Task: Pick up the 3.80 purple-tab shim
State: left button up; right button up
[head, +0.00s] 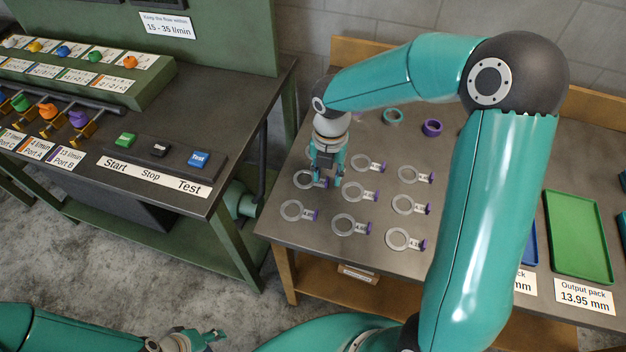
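Several ring-shaped grey shims with white labels and purple tabs lie in rows on the grey-brown table. The label numbers are too small to read, so I cannot tell which is 3.80. Other shims include the front-left one (290,211) and the middle one (351,191). My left gripper (213,338) is low at the bottom edge, away from the table, its opening unclear.
A green tray (577,237) sits at the right, by an output pack label. A test bench (150,130) with Start, Stop and Test buttons stands at left. My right arm crosses the table.

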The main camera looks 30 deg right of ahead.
jog(key=shift+f, duration=0.8)
grip_shut()
jog(key=shift+r, duration=0.1)
